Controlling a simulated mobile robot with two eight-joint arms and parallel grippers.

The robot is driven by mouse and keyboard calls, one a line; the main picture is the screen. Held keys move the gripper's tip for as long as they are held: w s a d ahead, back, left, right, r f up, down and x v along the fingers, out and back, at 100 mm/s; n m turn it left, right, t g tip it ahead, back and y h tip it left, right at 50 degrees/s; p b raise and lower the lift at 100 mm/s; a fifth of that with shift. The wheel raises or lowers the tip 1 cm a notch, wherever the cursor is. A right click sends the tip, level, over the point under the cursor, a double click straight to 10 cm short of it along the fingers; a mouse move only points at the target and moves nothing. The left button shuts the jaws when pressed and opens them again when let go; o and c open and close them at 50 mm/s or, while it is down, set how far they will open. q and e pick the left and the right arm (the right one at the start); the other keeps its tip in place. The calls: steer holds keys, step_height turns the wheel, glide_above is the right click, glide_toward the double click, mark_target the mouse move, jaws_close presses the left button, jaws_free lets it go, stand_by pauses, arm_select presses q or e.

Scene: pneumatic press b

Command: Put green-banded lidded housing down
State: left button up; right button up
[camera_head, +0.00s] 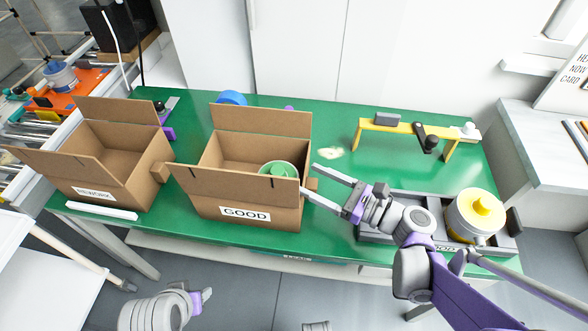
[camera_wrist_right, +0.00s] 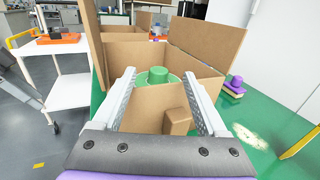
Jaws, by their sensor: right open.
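The green-banded lidded housing (camera_head: 280,169) sits inside the cardboard box marked GOOD (camera_head: 245,213), towards its right end. Its green lid and knob show above the wall; its lower part is hidden. My right gripper (camera_head: 310,181) is open and empty at the right edge of the GOOD box, apart from the housing.
The REWORK box (camera_head: 110,200) stands to the left, flaps up. A yellow-topped housing (camera_head: 474,214) sits in a dark tray (camera_head: 375,233) on the right. A yellow bridge fixture (camera_head: 405,128) stands behind.

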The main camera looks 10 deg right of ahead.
steer(key=shift+v, duration=1.65)
